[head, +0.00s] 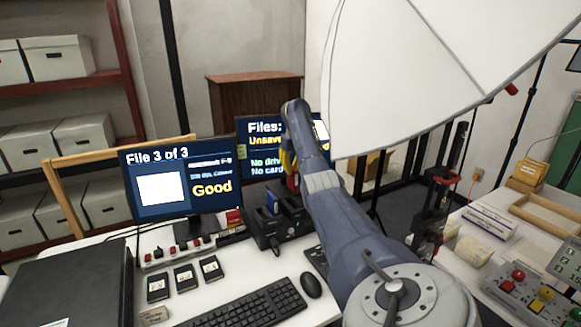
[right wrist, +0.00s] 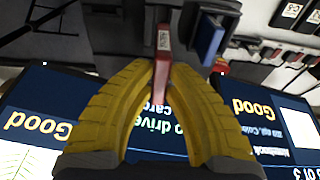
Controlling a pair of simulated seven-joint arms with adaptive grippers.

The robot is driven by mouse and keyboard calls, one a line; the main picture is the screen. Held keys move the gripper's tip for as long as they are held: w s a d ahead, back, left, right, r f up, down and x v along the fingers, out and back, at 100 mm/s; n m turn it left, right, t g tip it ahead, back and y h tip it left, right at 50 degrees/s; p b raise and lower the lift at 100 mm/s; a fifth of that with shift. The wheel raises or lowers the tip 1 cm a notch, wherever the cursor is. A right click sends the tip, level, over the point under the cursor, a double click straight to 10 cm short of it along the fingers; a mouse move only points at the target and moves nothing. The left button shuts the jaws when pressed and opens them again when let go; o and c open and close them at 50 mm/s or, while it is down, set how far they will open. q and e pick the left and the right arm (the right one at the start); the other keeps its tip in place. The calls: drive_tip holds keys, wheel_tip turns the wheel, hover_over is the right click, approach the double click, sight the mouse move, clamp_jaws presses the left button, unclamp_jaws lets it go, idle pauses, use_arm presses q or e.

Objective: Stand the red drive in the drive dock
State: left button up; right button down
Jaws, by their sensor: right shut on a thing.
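The red drive (right wrist: 163,48) is held between the yellow fingertips of my right gripper (right wrist: 161,72). In the head view the drive (head: 292,182) shows as a small red patch just above the right part of the black drive dock (head: 265,236). My right gripper (head: 288,160) is partly hidden behind its own arm there. In the right wrist view the drive's far end is close to the dark dock; I cannot tell whether it touches or enters a slot. A blue drive (head: 272,202) stands in the dock's left slot and also shows in the wrist view (right wrist: 210,40). My left gripper is out of view.
Two monitors (head: 185,180) stand behind the dock; one reads "Good". A keyboard (head: 247,307), a mouse (head: 311,285) and three dark cards (head: 184,277) lie in front. A large white disc-like panel (head: 430,70) fills the upper right. A control box (head: 530,295) stands at right.

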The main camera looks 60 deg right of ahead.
sight(292, 189)
drive_tip(key=shift+f, duration=3.8)
drive_tip(key=shift+f, duration=1.1)
drive_tip(key=c, duration=1.4)
unclamp_jaws()
drive_tip(key=shift+s+a+r, duration=0.1)
drive_tip(key=shift+s+r, duration=0.1)
drive_tip(key=shift+r, duration=1.8)
drive_tip(key=shift+s+a+r, duration=0.15)
drive_tip(key=shift+s+r, duration=0.05)
drive_tip(key=shift+r, duration=1.75)
drive_tip(key=shift+s+a+r, duration=0.1)
drive_tip(key=shift+s+r, duration=0.1)
drive_tip(key=shift+r, duration=1.8)
